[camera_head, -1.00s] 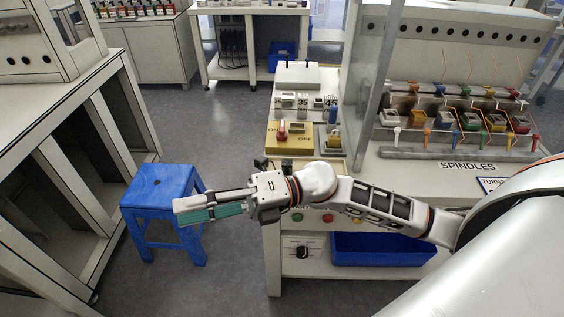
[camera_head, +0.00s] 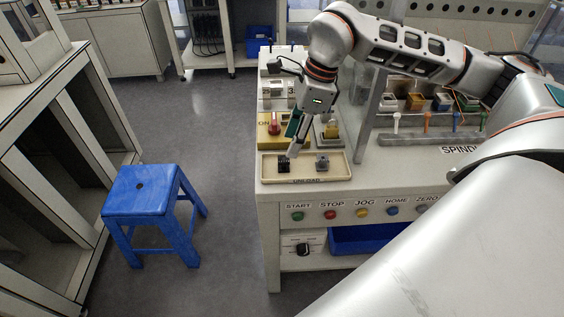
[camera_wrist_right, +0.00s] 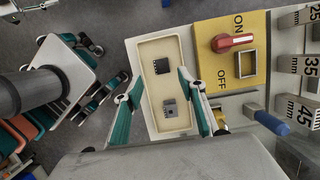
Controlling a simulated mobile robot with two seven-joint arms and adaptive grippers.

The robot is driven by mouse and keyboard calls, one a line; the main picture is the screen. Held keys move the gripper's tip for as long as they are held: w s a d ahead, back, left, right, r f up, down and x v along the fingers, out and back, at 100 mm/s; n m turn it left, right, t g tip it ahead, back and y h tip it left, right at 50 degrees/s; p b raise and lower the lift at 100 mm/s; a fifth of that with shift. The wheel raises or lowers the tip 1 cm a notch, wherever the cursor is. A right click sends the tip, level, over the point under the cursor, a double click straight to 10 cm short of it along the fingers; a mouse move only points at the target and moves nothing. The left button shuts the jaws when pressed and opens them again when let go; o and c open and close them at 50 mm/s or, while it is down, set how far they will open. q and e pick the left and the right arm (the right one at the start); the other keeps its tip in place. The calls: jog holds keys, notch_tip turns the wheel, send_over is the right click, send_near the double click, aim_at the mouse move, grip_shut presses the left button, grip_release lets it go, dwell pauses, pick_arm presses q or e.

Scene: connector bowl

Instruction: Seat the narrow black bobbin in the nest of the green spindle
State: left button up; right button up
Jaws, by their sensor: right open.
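The black bobbin (camera_head: 283,167) lies in the left part of the cream tray (camera_head: 338,177) marked UNLOAD. It also shows in the wrist view (camera_wrist_right: 162,66), at the upper part of the tray. My right gripper (camera_head: 294,150) is over the tray, close to the black bobbin. In the wrist view it is open and empty (camera_wrist_right: 160,76), its teal fingers spread to either side of the tray, with the black bobbin between their tip lines. My left gripper is out of view.
A grey bobbin (camera_head: 322,163) lies in the same tray, right of the black one. A yellow ON/OFF panel (camera_wrist_right: 233,62) with a red knob stands beside the tray. A clear upright panel (camera_head: 371,110) stands between tray and spindles. A blue stool (camera_head: 143,190) is on the floor.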

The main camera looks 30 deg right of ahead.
aim_at(284, 159)
jog(key=x, duration=0.6)
jog(key=shift+w+f+b, duration=0.25)
jog(key=shift+b, duration=0.1)
jog(key=c, duration=1)
